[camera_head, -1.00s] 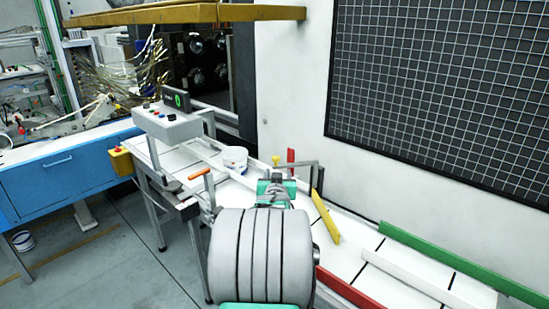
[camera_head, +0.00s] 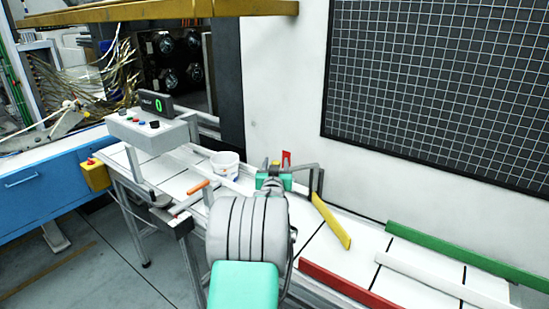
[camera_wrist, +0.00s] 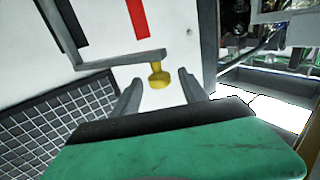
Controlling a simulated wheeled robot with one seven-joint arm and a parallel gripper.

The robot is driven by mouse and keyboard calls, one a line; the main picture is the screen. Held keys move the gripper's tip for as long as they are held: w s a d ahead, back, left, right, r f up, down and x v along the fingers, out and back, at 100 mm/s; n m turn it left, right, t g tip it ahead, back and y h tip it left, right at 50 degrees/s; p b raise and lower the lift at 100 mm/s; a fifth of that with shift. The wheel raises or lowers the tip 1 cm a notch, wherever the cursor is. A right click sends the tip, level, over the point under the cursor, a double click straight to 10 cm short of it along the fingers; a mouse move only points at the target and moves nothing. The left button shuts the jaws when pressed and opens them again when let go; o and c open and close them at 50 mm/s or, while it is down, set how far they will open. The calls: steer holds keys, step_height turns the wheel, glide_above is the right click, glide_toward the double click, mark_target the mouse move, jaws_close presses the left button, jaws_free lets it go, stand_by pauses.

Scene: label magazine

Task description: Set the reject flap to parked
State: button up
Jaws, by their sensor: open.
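A yellow knob (camera_wrist: 159,75) on a grey bar (camera_wrist: 112,62) shows ahead of my gripper in the wrist view. My gripper (camera_wrist: 159,90) is open, with one finger on each side of the knob's line; I cannot tell whether either finger touches it. Red (camera_wrist: 137,17) and black (camera_wrist: 67,22) strips lie beyond the bar. In the head view the yellow knob (camera_head: 276,162) shows just above my gripper (camera_head: 273,179), near the red strip (camera_head: 286,159). A slanted yellow bar (camera_head: 331,222) lies across the conveyor (camera_head: 318,245); I cannot tell which part is the flap.
A white tub (camera_head: 225,165) and an orange-tipped lever (camera_head: 198,188) are left of my arm. A control box (camera_head: 152,133) with a display stands behind them. Green (camera_head: 460,256), white and red (camera_head: 345,286) rails run along the right. A wall with a dark grid (camera_head: 440,90) bounds the back.

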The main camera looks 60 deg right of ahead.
steer(key=x, duration=0.3)
steer(key=shift+w+d, duration=0.25)
steer(key=shift+d, duration=0.1)
jaws_close()
stand_by(1.1)
